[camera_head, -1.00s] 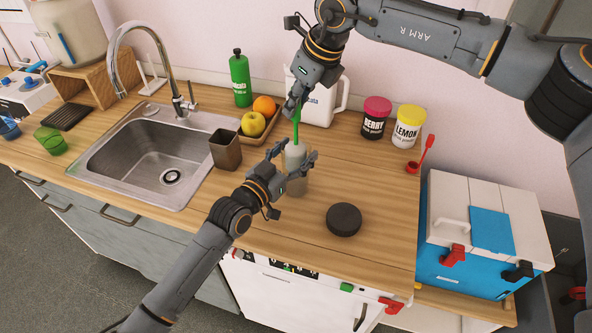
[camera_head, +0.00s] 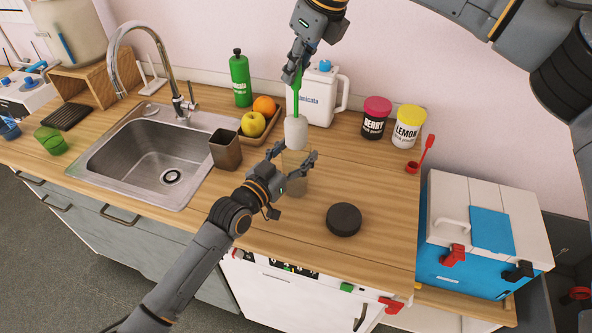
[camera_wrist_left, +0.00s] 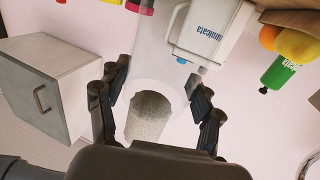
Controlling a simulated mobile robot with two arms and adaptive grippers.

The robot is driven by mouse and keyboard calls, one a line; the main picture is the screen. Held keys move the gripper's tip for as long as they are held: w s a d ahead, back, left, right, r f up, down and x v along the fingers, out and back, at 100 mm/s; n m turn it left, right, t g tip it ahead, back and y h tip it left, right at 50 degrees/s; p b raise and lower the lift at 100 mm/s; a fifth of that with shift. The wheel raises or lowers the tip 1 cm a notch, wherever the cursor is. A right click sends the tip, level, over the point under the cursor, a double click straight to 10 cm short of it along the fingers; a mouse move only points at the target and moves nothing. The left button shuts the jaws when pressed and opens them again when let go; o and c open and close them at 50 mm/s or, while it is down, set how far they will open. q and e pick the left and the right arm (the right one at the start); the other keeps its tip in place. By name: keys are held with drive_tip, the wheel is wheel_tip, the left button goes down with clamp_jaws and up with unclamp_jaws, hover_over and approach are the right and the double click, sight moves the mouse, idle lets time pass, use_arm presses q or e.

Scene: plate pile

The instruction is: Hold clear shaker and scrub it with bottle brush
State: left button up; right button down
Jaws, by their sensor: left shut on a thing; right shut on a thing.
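The clear shaker (camera_head: 297,186) stands upright on the counter, hard to see through its clear wall. My left gripper (camera_head: 297,160) is shut on it from the left. In the left wrist view my left gripper's fingers (camera_wrist_left: 157,98) flank the clear shaker (camera_wrist_left: 170,45). My right gripper (camera_head: 294,72) is shut on the green handle of the bottle brush (camera_head: 296,132), which hangs nearly upright with its pale head down. The head is above the shaker's mouth. In the left wrist view the grey bristly brush head (camera_wrist_left: 147,117) shows at the opening.
A black round lid (camera_head: 344,219) lies right of the shaker. A brown cup (camera_head: 225,150), fruit tray (camera_head: 262,136) and sink (camera_head: 165,160) are to the left. A white jug (camera_head: 318,95) and two tubs (camera_head: 376,118) stand behind.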

drive_tip(key=shift+r, duration=2.15)
use_arm(q)
drive_tip(key=o, duration=1.3)
